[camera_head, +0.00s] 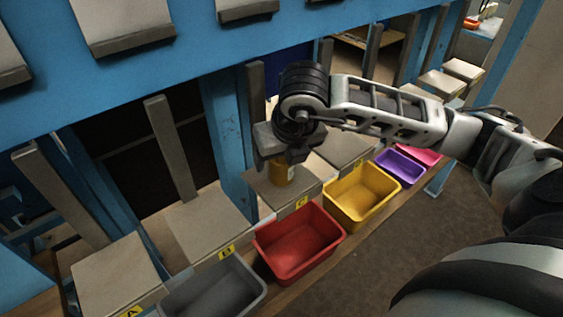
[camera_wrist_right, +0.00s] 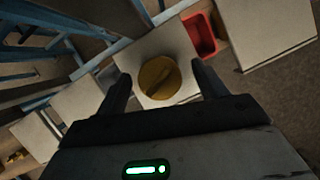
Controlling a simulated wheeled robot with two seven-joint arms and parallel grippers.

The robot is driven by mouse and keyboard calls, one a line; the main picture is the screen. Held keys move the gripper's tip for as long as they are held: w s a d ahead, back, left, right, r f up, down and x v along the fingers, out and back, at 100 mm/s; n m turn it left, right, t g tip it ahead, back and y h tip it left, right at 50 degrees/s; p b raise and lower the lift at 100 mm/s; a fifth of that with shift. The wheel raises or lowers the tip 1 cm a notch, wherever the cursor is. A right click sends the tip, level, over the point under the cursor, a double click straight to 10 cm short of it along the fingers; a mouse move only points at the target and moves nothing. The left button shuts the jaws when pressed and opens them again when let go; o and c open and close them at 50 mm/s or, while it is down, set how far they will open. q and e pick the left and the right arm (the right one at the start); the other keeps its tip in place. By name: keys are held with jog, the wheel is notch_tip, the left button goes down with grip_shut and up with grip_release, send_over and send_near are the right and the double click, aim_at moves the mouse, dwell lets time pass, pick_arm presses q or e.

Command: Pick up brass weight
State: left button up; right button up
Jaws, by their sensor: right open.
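The brass weight (camera_head: 281,172) stands on the square platform labelled C (camera_head: 272,193), partly hidden by my right gripper in the head view. In the right wrist view the brass weight (camera_wrist_right: 159,78) shows from above as a round golden disc with a raised bar across its top. My right gripper (camera_head: 284,158) is right above the weight, pointing down. In the right wrist view its two fingers (camera_wrist_right: 160,84) are apart, one to each side of the weight, with nothing held. I cannot tell how far below the fingertips the weight is. My left gripper is out of view.
A red bin (camera_head: 298,243), a grey bin (camera_head: 214,291), a yellow bin (camera_head: 361,194) and a purple bin (camera_head: 400,166) line the front. Platforms A (camera_head: 118,275) and B (camera_head: 205,228) are bare. Upright posts and a blue frame (camera_head: 225,140) stand behind.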

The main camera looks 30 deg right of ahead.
jog(key=shift+w+f, duration=0.1)
jog(key=shift+f, duration=0.3)
grip_shut()
jog(key=shift+w+r, duration=0.1)
jog(key=shift+r, duration=0.05)
jog(key=shift+r, duration=0.1)
